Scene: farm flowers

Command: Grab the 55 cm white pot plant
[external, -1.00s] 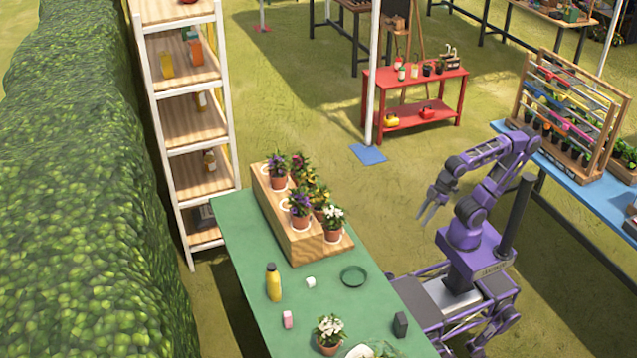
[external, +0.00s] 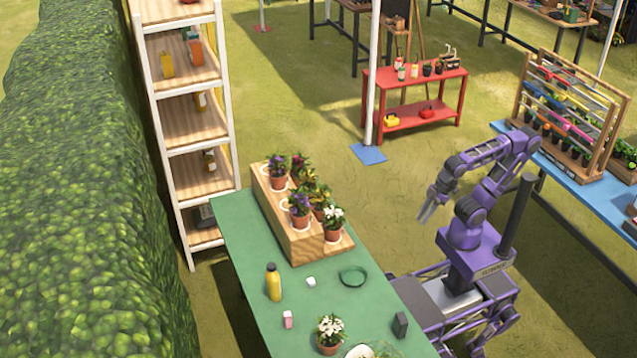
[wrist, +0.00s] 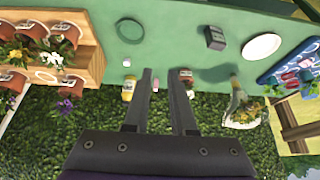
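One white-flowered plant in a terracotta pot (external: 332,236) stands at the near right end of the stepped wooden stand (external: 306,247). It also shows upside down in the wrist view (wrist: 64,77). Another white-flowered potted plant (external: 330,349) stands on the green table's near part; its pot shows in the wrist view (wrist: 186,73), partly behind a finger. No height marking is readable. My gripper (external: 428,208) is in the air right of the stand, apart from both plants. In the wrist view its fingers (wrist: 160,72) are apart with nothing held between them.
The green table (external: 255,250) also carries a yellow bottle (external: 273,283), a white cube (external: 311,282), a pink item (external: 288,320), a green dish (external: 353,276) and a dark block (external: 401,325). Purple and other plants share the stand. A white shelf (external: 187,130) and hedge (external: 80,200) lie left.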

